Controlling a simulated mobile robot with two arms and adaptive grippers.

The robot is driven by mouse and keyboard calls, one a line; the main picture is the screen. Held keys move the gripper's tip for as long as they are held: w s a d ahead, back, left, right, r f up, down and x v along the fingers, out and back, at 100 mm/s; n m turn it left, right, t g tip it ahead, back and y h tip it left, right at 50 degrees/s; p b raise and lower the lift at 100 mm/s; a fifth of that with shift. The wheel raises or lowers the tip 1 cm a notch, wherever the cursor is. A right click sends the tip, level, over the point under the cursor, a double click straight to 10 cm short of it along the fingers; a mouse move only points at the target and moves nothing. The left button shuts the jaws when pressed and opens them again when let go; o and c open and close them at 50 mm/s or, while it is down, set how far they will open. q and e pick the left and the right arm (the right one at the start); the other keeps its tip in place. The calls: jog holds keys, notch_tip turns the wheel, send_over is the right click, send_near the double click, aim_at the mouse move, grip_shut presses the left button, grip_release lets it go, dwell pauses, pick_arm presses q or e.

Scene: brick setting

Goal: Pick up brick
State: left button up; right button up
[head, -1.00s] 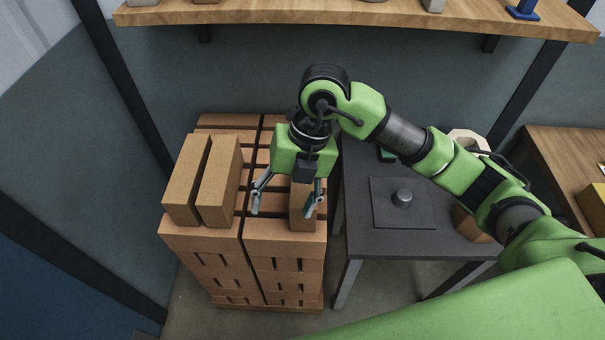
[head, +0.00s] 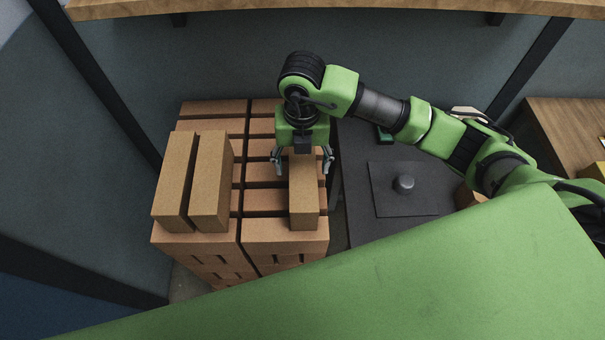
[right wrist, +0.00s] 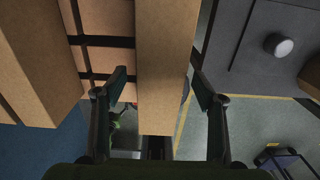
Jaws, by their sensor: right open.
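A single tan brick (head: 304,196) lies lengthwise on top of the right column of the brick stack (head: 285,236). My right gripper (head: 302,160) is above its far part, with one finger on each side of the brick. In the right wrist view the same brick (right wrist: 167,60) runs between the two open fingers (right wrist: 162,90), with a visible gap on both sides. My left gripper is not in view.
Two more tan bricks (head: 192,180) lie side by side on the left of the stack. A dark table (head: 360,232) with a plate and round knob (head: 403,184) stands close on the right. A wooden shelf (head: 330,8) hangs behind.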

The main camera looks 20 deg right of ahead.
jog(key=shift+f, duration=0.3)
notch_tip(320, 180, down, 3)
jog(key=shift+d+r+p, duration=0.1)
jog(key=shift+r+p, duration=0.05)
jog(key=shift+p, duration=0.85)
notch_tip(320, 180, down, 2)
jog(key=shift+f, duration=0.3)
jog(key=shift+w, duration=0.1)
jog(key=c, duration=1.7)
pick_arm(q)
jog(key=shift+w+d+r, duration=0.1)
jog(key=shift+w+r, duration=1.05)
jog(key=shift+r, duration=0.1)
pick_arm(e)
jog(key=shift+w+r, duration=0.1)
grip_shut()
